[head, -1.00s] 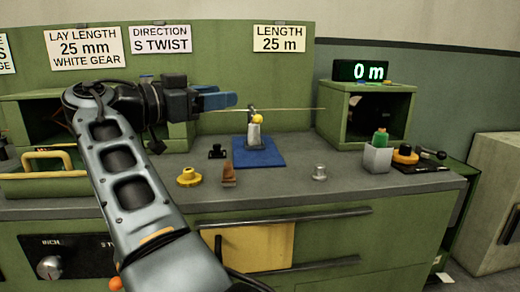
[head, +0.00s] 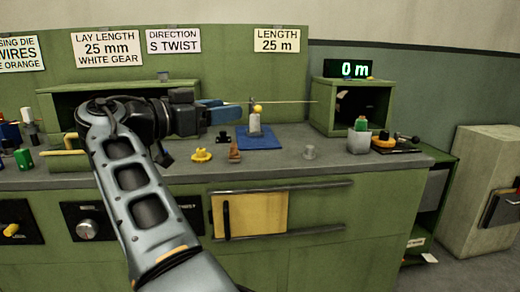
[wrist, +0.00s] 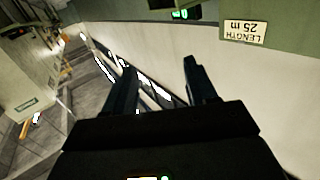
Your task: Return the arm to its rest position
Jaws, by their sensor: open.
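My gripper (head: 225,111) is in the head view, at the end of my raised arm, above the grey bench top and pointing right. Its blue fingers are just left of the small post with a yellow knob (head: 255,122) on the blue mat (head: 270,143). In the wrist view my gripper (wrist: 158,80) shows two dark fingers spread apart, with nothing between them. The wrist view is tilted and shows the length sign (wrist: 244,32) upside down.
The bench top (head: 300,170) holds a yellow knob piece (head: 202,155), an orange-brown piece (head: 234,152), a silver piece (head: 309,152) and a grey cup (head: 359,142). A grey cabinet (head: 485,180) stands far right.

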